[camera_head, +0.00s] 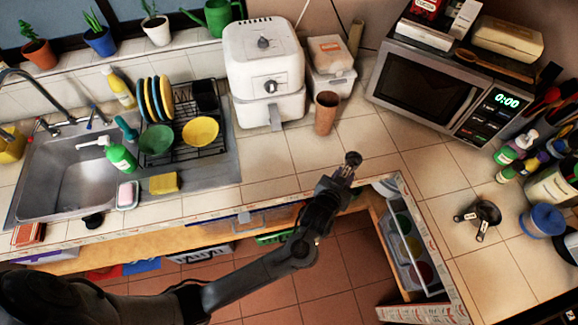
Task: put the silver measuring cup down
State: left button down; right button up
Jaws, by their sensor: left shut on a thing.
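My left gripper (341,173) reaches in from the lower left over the counter's front edge, near the inner corner. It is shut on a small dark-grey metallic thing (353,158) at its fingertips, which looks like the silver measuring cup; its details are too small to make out. It shows against the tiled counter (365,135), and I cannot tell its height above it. A separate group of dark measuring cups (487,211) with labelled handles lies on the right counter. My right gripper is not in view.
A brown cup (326,113) and a white air fryer (264,70) stand behind the gripper to the left. A microwave (430,90) stands at the back right. The counter between them is clear. An open drawer (405,240) with bowls lies below the right counter's edge.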

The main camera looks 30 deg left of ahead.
pick_arm(q)
jog(key=shift+w+d+r+b, duration=0.2)
jog(key=shift+w+d+b, duration=0.35)
jog(key=shift+w+d, duration=0.2)
jog(key=shift+w+a, duration=0.2)
send_over(315, 175)
notch_tip(315, 175, down, 6)
jog(key=shift+f, duration=2.3)
jog(key=shift+f+b, duration=0.1)
jog(key=shift+b, duration=0.2)
jog(key=shift+f, duration=0.1)
jog(key=c, duration=0.8)
grip_release()
jog(key=shift+c, duration=0.2)
